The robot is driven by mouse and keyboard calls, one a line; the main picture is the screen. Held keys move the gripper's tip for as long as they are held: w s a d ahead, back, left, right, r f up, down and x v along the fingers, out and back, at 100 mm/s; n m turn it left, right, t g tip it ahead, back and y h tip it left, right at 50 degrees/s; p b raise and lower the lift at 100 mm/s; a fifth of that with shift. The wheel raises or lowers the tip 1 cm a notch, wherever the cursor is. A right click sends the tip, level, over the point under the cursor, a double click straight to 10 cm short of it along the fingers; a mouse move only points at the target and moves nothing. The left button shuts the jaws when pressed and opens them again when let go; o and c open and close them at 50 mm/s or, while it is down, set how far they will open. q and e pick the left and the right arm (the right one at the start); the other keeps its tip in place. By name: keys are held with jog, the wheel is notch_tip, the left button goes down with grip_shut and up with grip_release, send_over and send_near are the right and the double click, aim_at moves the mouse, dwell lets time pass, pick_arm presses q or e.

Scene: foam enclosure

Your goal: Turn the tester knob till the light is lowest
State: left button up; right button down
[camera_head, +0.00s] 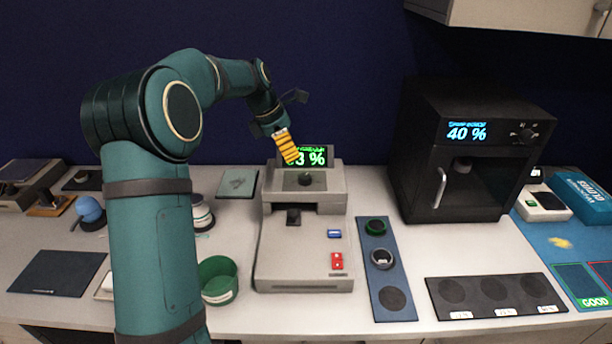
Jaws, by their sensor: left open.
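The grey tester (300,262) stands on the counter in the middle of the view. My right gripper is not in view.
A black oven-like box (465,160) showing 40 % stands at the right. A blue strip (388,268) with round parts lies right of the tester, a black three-circle mat (495,296) beyond it. A green bowl (219,280) is close to the tester's left.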

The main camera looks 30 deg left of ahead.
aim_at(305, 176)
pick_arm(q)
jog(key=b+x, duration=0.1)
jog(key=x, duration=0.9)
jog(key=shift+w+f+b, duration=0.1)
jog(key=shift+f+b, duration=0.15)
jog(key=shift+b, duration=0.05)
jog(key=shift+c, duration=0.2)
grip_shut()
